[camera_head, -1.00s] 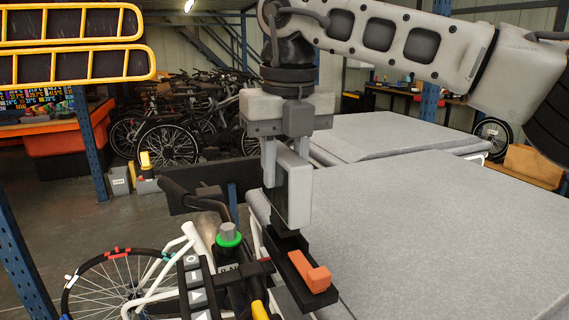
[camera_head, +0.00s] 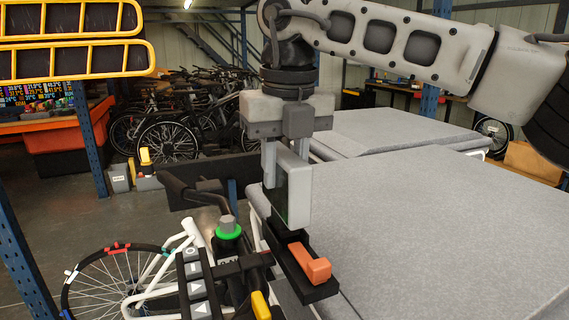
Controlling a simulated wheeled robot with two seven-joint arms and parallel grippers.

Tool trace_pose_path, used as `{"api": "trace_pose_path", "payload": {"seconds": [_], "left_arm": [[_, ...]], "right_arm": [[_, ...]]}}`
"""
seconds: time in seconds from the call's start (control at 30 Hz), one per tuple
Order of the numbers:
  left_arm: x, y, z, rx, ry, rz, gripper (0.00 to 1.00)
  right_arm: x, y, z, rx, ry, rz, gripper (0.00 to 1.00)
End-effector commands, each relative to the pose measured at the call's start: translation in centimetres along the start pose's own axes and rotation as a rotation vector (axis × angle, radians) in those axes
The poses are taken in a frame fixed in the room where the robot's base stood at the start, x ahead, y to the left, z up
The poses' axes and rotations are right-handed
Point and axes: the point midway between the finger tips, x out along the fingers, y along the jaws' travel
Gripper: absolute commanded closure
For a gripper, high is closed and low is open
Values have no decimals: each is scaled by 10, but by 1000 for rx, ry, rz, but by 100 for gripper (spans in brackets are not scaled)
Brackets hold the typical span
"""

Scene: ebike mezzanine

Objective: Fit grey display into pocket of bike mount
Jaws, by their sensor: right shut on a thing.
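My right gripper (camera_head: 286,168) comes down from above, shut on the grey display (camera_head: 299,198). The display is held upright on edge, with its dark face turned to the left. Its lower edge is just above or at the back part of the black bike mount (camera_head: 319,292), which has an orange latch (camera_head: 312,264) at its near end. The display hides the mount's back part, and I cannot tell whether they touch. The pocket's inside is mostly hidden. My left gripper is not in view.
Beside the mount are the handlebar's black button pad (camera_head: 195,283) and a green-ringed cylinder (camera_head: 228,235). A large grey-topped surface (camera_head: 430,230) lies to the right. Yellow-framed panels (camera_head: 75,62) hang at upper left. Parked bikes stand behind.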

Motion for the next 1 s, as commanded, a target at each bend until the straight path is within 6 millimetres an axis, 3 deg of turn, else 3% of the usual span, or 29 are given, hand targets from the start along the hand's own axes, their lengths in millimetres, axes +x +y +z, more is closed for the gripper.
{"api": "trace_pose_path", "payload": {"seconds": [0.97,1.0], "left_arm": [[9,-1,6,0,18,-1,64],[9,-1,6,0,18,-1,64]], "right_arm": [[25,0,-3,0,-1,0,100],[24,0,-2,0,-2,0,66]]}}
